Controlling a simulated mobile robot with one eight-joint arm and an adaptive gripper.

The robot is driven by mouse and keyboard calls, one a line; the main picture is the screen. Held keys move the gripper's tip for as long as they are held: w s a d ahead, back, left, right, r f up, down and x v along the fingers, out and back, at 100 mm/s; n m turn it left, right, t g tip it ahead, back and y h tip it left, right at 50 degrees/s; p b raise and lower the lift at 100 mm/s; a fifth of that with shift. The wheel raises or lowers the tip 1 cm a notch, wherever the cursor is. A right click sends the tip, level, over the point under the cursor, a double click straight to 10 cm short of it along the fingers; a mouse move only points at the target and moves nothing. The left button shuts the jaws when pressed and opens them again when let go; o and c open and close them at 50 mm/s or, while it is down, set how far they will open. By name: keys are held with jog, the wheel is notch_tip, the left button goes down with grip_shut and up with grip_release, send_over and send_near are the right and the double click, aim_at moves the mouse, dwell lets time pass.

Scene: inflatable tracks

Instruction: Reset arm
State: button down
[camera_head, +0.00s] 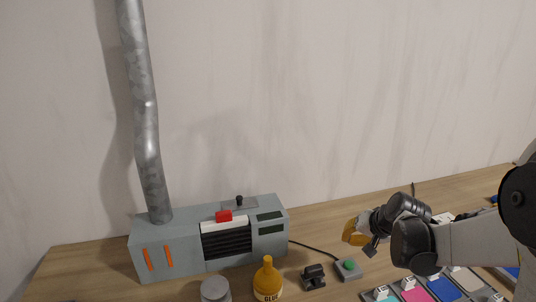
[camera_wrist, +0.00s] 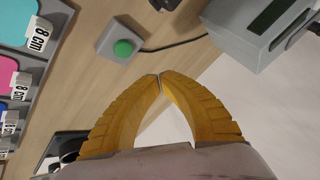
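My gripper (camera_head: 352,231) is held above the right part of the wooden table, right of the grey machine. In the wrist view its two yellow fingers (camera_wrist: 160,76) curve inward and their tips meet, with nothing between them. My arm reaches in from the right edge of the head view. The gripper is apart from the box with the green button (camera_head: 348,268), which also shows in the wrist view (camera_wrist: 122,47).
A grey machine (camera_head: 185,257) with a metal pipe (camera_head: 146,130) stands against the wall. A glue bottle (camera_head: 267,281), a grey round container (camera_head: 215,290) and a small black device (camera_head: 313,277) are in front. Colored sheets in trays (camera_head: 414,294) lie at the right.

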jog(key=s+a+r+n+h, duration=0.1)
jog(key=s+a+r, duration=0.3)
jog(key=s, duration=0.8)
jog(key=s+a+r+n+h, duration=0.1)
jog(key=s+a+r+n, duration=0.3)
jog(key=s, duration=0.8)
jog(key=a, duration=0.2)
jog(key=shift+a+r, duration=0.25)
jog(key=shift+a, duration=0.15)
jog(key=shift+s, duration=0.1)
